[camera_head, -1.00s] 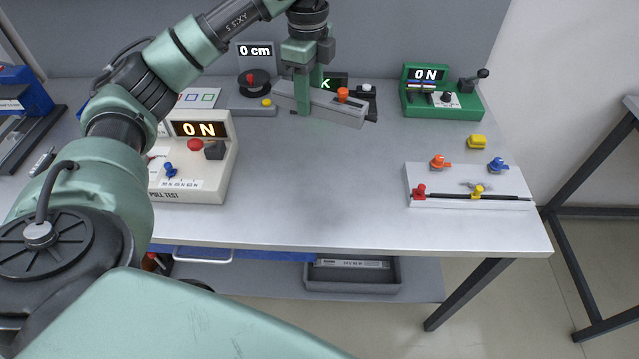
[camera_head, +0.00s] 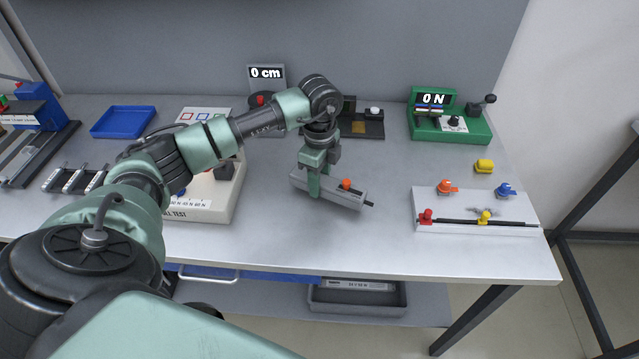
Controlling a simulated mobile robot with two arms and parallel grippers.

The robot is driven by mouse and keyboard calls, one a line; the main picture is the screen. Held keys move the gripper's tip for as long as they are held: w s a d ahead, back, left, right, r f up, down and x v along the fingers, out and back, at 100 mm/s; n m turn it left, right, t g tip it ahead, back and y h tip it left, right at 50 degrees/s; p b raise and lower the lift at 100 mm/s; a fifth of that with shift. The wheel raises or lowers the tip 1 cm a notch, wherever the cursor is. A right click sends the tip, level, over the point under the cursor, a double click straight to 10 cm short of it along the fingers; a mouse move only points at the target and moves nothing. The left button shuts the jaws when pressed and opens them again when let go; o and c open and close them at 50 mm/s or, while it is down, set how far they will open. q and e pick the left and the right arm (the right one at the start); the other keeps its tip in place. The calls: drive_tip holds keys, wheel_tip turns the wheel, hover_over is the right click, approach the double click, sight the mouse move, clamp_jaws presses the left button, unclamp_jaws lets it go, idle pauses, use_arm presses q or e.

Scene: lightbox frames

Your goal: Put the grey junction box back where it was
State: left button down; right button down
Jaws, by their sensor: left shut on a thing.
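The grey junction box (camera_head: 338,197), a long grey block with an orange knob on top and a dark stub at its right end, is in the middle of the bench. My left gripper (camera_head: 314,188) comes down from above and is shut on the box near its left part. The box lies slantwise, its right end closer to the front. I cannot tell whether it touches the bench top or hangs just above it. My right gripper is not in view.
The bench (camera_head: 350,244) is clear in front of the box. A white pull-test unit (camera_head: 212,205) stands left, partly behind my arm. A green unit (camera_head: 460,127) stands back right, a white fixture (camera_head: 465,228) right. Behind are a black device (camera_head: 368,130) and the 0 cm display (camera_head: 266,73).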

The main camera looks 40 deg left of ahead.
use_arm(q)
drive_tip(key=shift+f, duration=0.95)
drive_tip(key=shift+f, duration=0.2)
drive_tip(key=c, duration=0.9)
unclamp_jaws()
